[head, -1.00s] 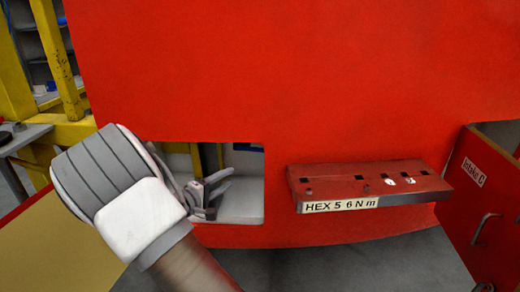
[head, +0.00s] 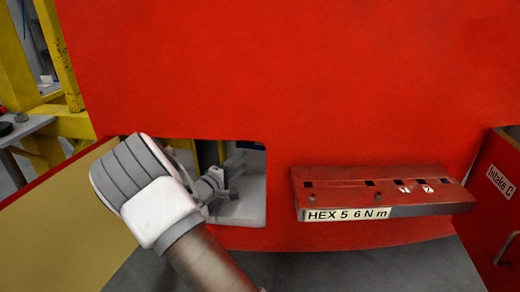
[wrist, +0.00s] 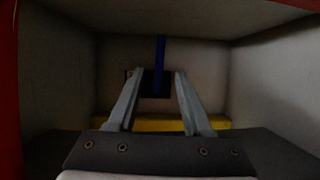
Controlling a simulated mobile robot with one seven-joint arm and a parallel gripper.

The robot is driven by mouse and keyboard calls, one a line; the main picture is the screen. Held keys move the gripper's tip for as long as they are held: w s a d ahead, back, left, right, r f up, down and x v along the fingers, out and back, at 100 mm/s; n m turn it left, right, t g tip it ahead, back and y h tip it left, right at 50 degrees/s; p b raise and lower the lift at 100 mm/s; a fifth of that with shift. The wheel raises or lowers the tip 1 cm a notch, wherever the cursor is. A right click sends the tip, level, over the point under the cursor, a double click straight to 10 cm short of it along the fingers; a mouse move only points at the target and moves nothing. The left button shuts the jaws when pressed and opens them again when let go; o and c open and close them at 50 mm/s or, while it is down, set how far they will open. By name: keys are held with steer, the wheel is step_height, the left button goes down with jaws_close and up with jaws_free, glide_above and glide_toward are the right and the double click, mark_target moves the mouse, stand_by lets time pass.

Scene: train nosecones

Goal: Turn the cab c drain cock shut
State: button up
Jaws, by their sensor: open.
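The drain cock's blue handle (wrist: 160,62) stands upright inside the recess, in front of a small dark block (wrist: 150,84) in the wrist view. My gripper (wrist: 158,73) is open and empty. In the wrist view its two fingers point into the recess, one on each side of the handle's line; I cannot tell how far short of it they are. In the head view my gripper (head: 234,178) is at the opening.
The red panel (head: 300,70) surrounds the opening, and the recess's pale walls (wrist: 265,80) are close on both sides. A yellow bar (wrist: 112,122) crosses low inside. A red tool shelf (head: 380,188) juts out at right. An open door marked Intake C (head: 490,200) stands far right.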

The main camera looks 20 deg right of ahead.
mark_target(258, 149)
steer(key=b+x, duration=0.1)
steer(key=x, duration=1)
steer(key=shift+w+d, duration=0.15)
steer(key=shift+w, duration=0.05)
jaws_close()
stand_by(0.9)
